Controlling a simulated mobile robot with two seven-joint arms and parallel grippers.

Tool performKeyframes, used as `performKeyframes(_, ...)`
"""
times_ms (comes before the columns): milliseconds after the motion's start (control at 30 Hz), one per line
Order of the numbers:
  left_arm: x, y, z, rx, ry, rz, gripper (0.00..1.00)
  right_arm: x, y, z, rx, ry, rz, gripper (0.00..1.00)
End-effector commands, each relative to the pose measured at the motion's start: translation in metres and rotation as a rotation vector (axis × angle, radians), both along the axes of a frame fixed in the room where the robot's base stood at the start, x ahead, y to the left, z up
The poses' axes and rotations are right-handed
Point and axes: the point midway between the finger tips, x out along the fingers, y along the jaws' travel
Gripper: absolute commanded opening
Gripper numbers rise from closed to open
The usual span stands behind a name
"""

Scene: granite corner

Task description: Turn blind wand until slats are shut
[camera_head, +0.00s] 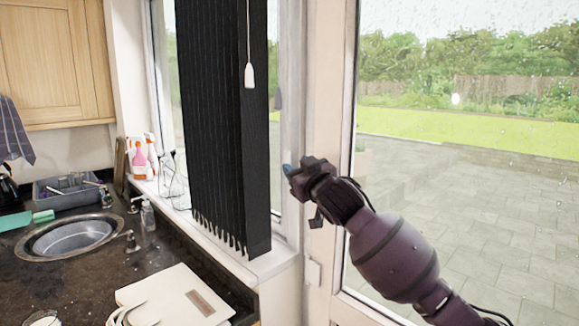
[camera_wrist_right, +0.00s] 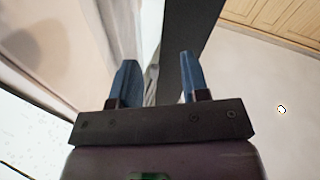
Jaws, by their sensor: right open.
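The black vertical blind (camera_head: 218,125) hangs in the window, its slats bunched close together. A white wand or cord with a white end piece (camera_head: 249,76) hangs in front of the slats near their right side. My right gripper (camera_head: 289,169) is right of the blind and lower than the white end piece, apart from it. In the right wrist view my right gripper (camera_wrist_right: 158,72) has its two blue fingers spread, with nothing visibly held. A dark band of what looks like the blind (camera_wrist_right: 190,30) passes beyond the fingers. My left gripper is not in view.
A glass door (camera_head: 465,180) with a white frame is behind my right arm. The sill holds spray bottles (camera_head: 142,160) at left. The dark counter carries a sink (camera_head: 70,237) and a white board-like item (camera_head: 175,300). Space between gripper and blind looks clear.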

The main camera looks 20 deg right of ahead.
Motion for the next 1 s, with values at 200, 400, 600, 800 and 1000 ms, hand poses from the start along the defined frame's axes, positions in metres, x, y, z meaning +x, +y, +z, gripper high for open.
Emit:
performKeyframes(200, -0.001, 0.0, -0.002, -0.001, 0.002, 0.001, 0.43, 0.006, -0.018, -0.023, 0.171, 0.115, -0.067, 0.42)
performKeyframes(400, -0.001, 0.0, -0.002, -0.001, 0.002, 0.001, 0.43, 0.007, -0.021, -0.027, 0.253, 0.139, -0.082, 0.42)
performKeyframes(600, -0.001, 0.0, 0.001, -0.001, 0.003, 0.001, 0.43, 0.022, -0.021, -0.026, 0.256, 0.139, -0.081, 0.42)
performKeyframes(800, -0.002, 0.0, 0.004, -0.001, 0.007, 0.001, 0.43, 0.049, -0.022, -0.026, 0.256, 0.14, -0.08, 0.42)
performKeyframes(1000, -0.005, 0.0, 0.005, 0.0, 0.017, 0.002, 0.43, 0.076, -0.022, -0.026, 0.254, 0.139, -0.08, 0.42)
